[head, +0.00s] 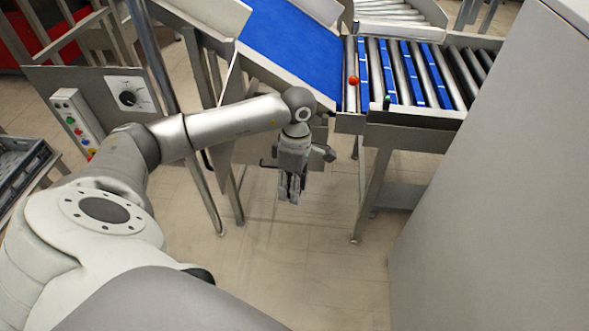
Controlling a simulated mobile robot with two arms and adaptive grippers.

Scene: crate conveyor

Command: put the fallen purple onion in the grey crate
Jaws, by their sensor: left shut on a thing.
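My left gripper (290,188) points down in the middle of the view, over the floor between the blue belt and the roller conveyor's legs. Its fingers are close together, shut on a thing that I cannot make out. No purple onion shows clearly in this view. A grey crate (12,146) is partly in view at the left edge, on a low stand; its inside is mostly cut off. My right gripper is not in view.
A blue belt (287,42) slopes down to a roller conveyor (455,72) with blue strips. A small red round thing (353,80) sits at its near corner. A control box (75,122) stands at left. A large grey cabinet (505,170) blocks the right. Tiled floor below is clear.

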